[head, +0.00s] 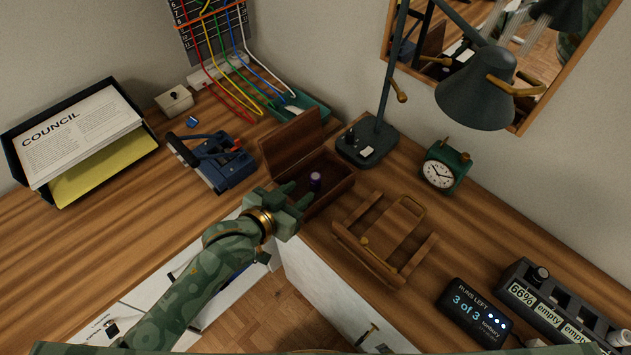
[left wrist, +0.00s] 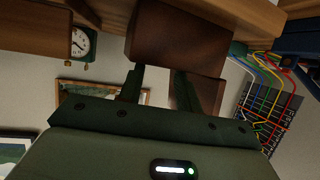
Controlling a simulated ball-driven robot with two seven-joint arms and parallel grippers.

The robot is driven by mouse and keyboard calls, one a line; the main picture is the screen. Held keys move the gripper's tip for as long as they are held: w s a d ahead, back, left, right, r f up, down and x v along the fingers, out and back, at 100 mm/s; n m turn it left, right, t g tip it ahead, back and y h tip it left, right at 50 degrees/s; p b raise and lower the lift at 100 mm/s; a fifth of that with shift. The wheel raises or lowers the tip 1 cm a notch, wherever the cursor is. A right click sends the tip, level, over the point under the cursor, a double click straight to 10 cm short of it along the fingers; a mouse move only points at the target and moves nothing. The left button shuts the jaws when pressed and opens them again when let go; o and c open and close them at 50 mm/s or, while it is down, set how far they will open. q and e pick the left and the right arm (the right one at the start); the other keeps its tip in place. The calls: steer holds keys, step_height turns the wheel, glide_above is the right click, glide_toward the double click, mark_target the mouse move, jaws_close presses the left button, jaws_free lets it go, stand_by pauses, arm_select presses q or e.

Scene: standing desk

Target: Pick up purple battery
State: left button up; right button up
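The purple battery (head: 315,180) stands upright inside the open dark wooden box (head: 333,190) in the head view. Its light purple top shows above the box's near wall; its lower part is in shadow. My left gripper (head: 295,195) is at the box's front left side, just left of the battery, and its two fingers are apart with nothing between them. In the left wrist view the left gripper (left wrist: 158,88) also shows open, its fingers pointing toward the brown box (left wrist: 178,40). The battery is not visible there. My right gripper is not in view.
The box's raised lid (head: 291,143) stands behind my left gripper. A desk lamp (head: 368,142) and a green clock (head: 446,165) stand behind and right. A wooden rack (head: 385,240) is close on the right; a blue device (head: 215,160) is on the left. A charger (head: 545,300) stands far right.

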mark_target(312, 180)
arm_select(q)
steer(key=b+x, duration=0.1)
steer(key=x, duration=0.1)
steer(key=b+x, duration=0.1)
steer(key=x, duration=0.1)
steer(key=shift+w+d+r, duration=0.1)
steer(key=shift+w+d, duration=0.05)
steer(key=shift+w, duration=0.2)
steer(key=shift+w+d, duration=0.3)
steer(key=shift+w, duration=0.1)
jaws_close()
